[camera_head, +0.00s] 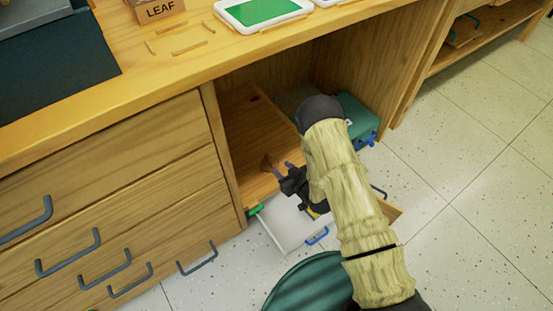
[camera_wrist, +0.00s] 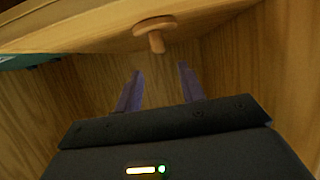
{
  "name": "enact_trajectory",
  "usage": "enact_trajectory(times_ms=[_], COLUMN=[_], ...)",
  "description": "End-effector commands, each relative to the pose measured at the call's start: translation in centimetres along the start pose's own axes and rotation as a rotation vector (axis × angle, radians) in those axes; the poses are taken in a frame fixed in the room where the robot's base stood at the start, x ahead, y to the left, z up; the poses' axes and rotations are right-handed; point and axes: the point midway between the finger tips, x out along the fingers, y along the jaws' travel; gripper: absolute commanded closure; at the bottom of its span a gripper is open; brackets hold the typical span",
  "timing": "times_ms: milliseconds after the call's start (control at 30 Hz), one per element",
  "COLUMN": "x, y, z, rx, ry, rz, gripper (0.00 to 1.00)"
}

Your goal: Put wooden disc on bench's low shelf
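The wooden disc (camera_wrist: 155,24) has a short peg-like knob and shows at the top of the wrist view, against the wooden low shelf (camera_wrist: 90,40). It appears to rest on that shelf, with its knob toward my gripper. In the head view a small brown piece (camera_head: 267,163), seemingly the disc, shows over the bench's low shelf (camera_head: 245,125) by my fingertips. My gripper (camera_wrist: 160,70) is open, its two purple fingers apart with nothing between them and a gap to the knob. It also shows at the cubby's opening in the head view (camera_head: 279,172).
A teal box (camera_head: 356,116) stands at the cubby's right side. A white tray with coloured handles (camera_head: 285,225) lies below the shelf front. Drawers with grey handles (camera_head: 67,252) are left of the opening. The benchtop (camera_head: 185,65) overhangs the cubby. Floor at right is clear.

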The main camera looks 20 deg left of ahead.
Motion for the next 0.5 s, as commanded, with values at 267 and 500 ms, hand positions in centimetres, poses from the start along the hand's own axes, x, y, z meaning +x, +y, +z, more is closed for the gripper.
enact_trajectory(times_ms=[267,500], x=[-2.3,-2.3], y=[0.0,0.0], z=[0.0,0.1], rx=[0.000,0.000], ry=[-0.001,0.000], rz=[-0.001,-0.001], gripper=[0.60,0.60])
